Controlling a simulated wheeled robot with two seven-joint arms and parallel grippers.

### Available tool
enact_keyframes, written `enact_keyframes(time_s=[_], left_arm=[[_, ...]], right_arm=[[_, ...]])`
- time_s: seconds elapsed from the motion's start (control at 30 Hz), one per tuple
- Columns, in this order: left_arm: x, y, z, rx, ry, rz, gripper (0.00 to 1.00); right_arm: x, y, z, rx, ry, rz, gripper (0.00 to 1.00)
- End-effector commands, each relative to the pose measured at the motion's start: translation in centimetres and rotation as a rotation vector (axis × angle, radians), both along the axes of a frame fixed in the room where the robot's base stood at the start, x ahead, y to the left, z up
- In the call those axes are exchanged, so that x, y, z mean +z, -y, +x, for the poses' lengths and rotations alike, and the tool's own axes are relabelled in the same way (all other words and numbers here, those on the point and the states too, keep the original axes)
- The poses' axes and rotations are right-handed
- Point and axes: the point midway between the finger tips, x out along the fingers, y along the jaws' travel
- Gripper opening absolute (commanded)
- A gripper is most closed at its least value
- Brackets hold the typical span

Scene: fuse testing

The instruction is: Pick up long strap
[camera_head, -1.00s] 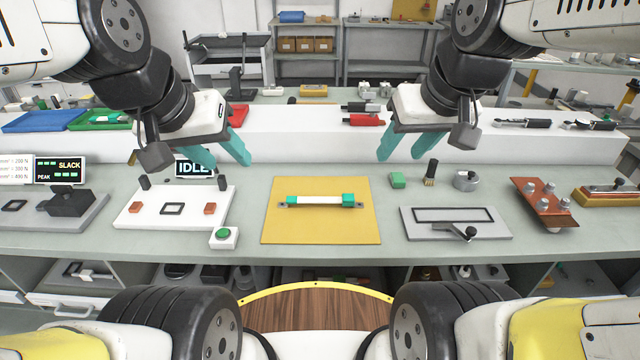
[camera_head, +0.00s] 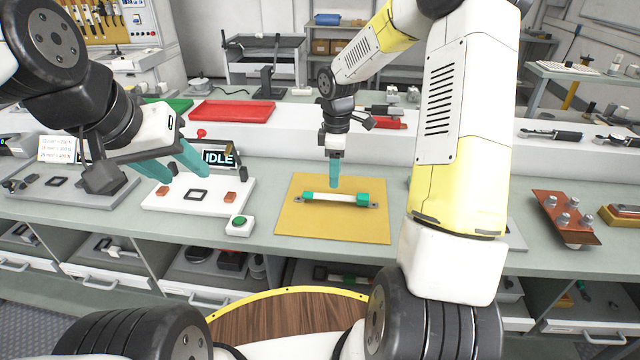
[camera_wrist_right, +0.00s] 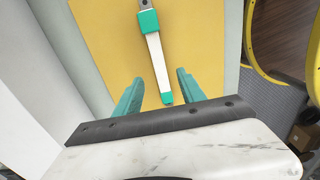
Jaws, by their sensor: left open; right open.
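The long strap (camera_head: 334,197) is a white bar with green ends and grey lugs. It lies flat on a yellow mat (camera_head: 330,230) on the bench. My right gripper (camera_head: 334,185) hangs over the strap's middle, fingers pointing down, and looks apart from it. In the right wrist view the strap (camera_wrist_right: 158,62) runs down between the two open green fingers (camera_wrist_right: 159,88); nothing is gripped, and its near end is partly hidden. My left gripper (camera_head: 180,172) is open and empty above the white test plate at the left.
A white plate (camera_head: 225,205) with a green button (camera_head: 239,225) and an IDLE display (camera_head: 219,160) stand left of the mat. A raised white shelf (camera_head: 270,135) runs behind it. My right arm hides the bench right of the mat.

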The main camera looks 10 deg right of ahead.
Motion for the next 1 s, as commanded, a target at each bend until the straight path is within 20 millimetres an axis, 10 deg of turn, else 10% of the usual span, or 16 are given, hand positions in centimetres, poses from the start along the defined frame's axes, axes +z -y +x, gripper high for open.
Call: enact_keyframes(time_s=[0.53, 0.87, 1.0], left_arm=[[0.0, 0.0, 0.0, 0.000, 0.000, 0.000, 0.47], [0.0, 0.0, 0.0, 0.000, 0.000, 0.000, 0.47], [0.0, 0.0, 0.0, 0.000, 0.000, 0.000, 0.47]], right_arm=[[-6.9, 0.5, -0.1, 0.000, -0.005, 0.001, 0.47], [-7.6, 0.5, 0.0, -0.001, -0.001, 0.000, 0.47], [-7.6, 0.5, 0.0, -0.001, -0.001, 0.000, 0.20]])
